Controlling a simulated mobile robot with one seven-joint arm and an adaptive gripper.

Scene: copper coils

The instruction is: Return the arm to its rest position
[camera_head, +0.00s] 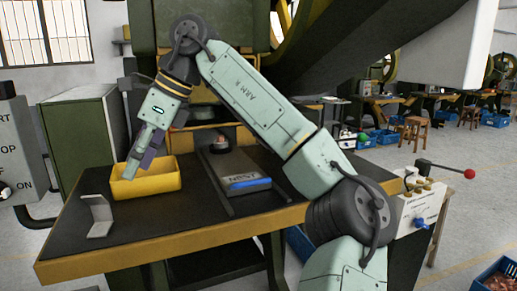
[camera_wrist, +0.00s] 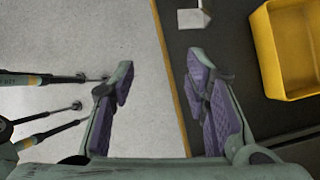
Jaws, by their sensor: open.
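The table's edge and the grey floor show beneath the fingers there. My arm bends up from the lower right and over to the left, with the gripper hanging down at a tilt.
The yellow bin (camera_head: 172,180) looks empty in the wrist view (camera_wrist: 274,60). A metal bracket (camera_head: 97,216) stands at the table's left. A grey device with a blue strip (camera_head: 237,172) lies mid-table. A control box with a red-knobbed lever (camera_head: 420,208) is at the right.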

